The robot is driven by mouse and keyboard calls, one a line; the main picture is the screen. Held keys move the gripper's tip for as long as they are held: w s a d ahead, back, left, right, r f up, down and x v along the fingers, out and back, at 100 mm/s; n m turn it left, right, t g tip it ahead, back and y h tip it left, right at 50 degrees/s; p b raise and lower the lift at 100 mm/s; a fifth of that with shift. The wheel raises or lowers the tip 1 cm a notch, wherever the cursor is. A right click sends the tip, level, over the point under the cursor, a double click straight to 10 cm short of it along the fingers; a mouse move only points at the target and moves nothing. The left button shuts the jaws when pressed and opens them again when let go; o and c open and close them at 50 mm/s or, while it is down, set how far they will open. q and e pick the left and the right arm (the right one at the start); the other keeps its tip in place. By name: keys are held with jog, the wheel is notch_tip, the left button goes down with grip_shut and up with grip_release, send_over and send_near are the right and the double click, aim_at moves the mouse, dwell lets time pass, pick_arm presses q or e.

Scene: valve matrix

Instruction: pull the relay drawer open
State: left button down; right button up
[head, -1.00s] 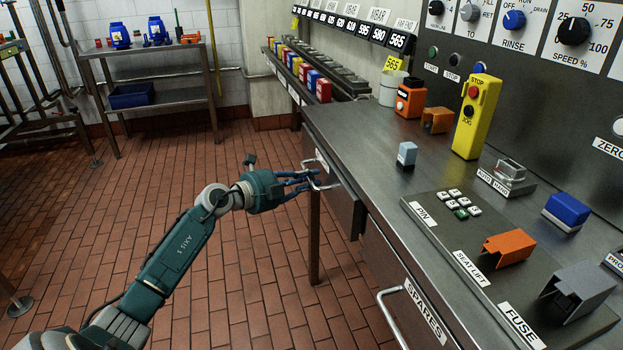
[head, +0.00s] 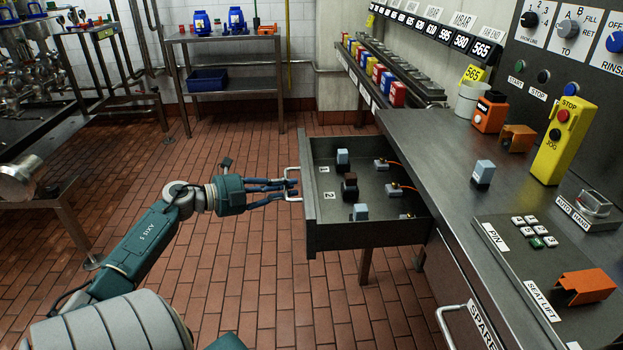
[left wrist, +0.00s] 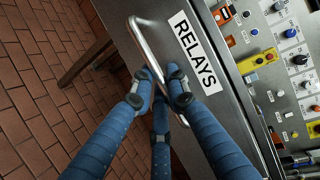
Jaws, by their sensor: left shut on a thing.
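The relay drawer (head: 310,205) stands well out from the bench in the head view, with its inside showing. In the left wrist view its front bears a RELAYS label (left wrist: 198,52). Several relays, such as a grey one (head: 343,158) and a dark one (head: 350,186), are in it, beside numbers 1 and 2. My left gripper (head: 287,187) is shut on the drawer's metal handle (head: 290,170). In the left wrist view its blue fingers (left wrist: 163,82) close around the handle bar (left wrist: 142,38). My right gripper is not in view.
The steel bench (head: 425,150) carries a yellow STOP/JOG box (head: 563,145) and an orange device (head: 490,112). The SPARES drawer (head: 480,325) below is shut. A steel table (head: 215,38) with blue items stands at the back. The tiled floor left of the drawer is clear.

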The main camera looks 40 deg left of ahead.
pick_arm(q)
jog(key=shift+s+a, duration=1.3)
jog(key=shift+s, duration=0.25)
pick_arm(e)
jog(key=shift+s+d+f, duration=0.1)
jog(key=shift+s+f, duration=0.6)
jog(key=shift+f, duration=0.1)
pick_arm(q)
jog(key=c, duration=1.7)
grip_release()
jog(key=v, duration=1.2)
